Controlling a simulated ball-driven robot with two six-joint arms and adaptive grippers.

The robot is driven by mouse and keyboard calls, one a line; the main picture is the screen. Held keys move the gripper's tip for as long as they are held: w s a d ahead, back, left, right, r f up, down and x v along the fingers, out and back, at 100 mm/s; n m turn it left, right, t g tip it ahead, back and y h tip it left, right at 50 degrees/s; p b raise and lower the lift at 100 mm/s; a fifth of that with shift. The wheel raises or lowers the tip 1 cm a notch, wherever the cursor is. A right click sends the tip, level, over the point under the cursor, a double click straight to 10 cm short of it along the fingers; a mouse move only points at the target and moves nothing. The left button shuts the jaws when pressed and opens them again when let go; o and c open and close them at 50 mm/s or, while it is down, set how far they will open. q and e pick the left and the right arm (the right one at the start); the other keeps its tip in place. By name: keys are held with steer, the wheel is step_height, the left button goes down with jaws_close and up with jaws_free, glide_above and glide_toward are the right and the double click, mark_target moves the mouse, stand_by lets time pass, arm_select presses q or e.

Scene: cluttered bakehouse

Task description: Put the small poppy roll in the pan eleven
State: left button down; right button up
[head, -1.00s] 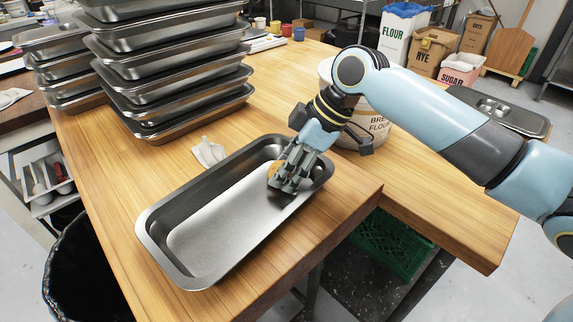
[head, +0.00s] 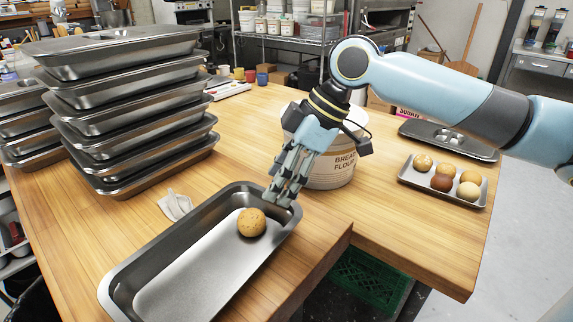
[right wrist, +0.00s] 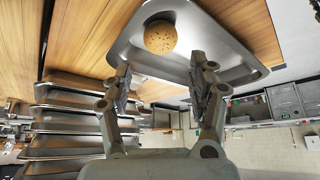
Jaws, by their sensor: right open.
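A small round speckled golden roll (head: 251,222) sits inside the deep grey metal pan (head: 128,277), near its far right end. In the right wrist view the roll (right wrist: 160,37) rests on the floor of the pan (right wrist: 262,72), beyond my fingertips, with dark specks on its crust. My right gripper (head: 283,196) is at the far right rim of the pan, above and to the right of the roll. In the right wrist view its two fingers (right wrist: 165,85) are spread with nothing between them. My left gripper is not in view.
Stacked metal pans (head: 140,128) stand at the left. A bread flour tub (head: 332,165) is just behind my right gripper. A small tray (head: 408,174) with several rolls and a lidded pan (head: 470,143) lie at the right.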

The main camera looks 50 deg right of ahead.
steer(key=shift+v, duration=1.4)
